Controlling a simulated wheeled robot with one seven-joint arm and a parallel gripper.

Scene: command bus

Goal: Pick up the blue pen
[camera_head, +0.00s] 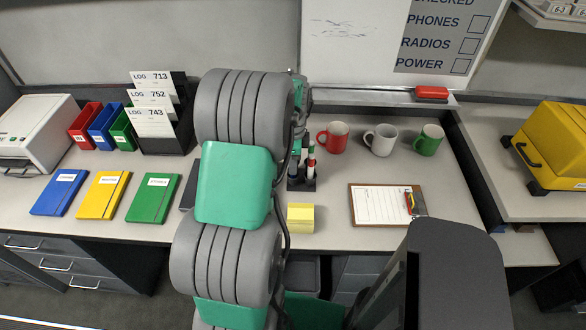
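A dark pen holder (308,184) stands on the desk just right of my arm, partly hidden by it. Several upright pens or markers show in it, with white, red and green parts. A dark bluish one at its left side (293,167) may be the blue pen, but it is too small and too covered to be sure. My grey and green arm rises through the middle of the view, and its far links reach over the back of the desk beside the holder. My gripper's fingers cannot be made out; the arm hides that area.
Red (333,137), white (381,139) and green (428,140) mugs stand right of the holder. A clipboard (380,205) and yellow sticky notes (300,217) lie in front. Blue, yellow and green notebooks (103,195), small bins and a log rack (168,135) are at left.

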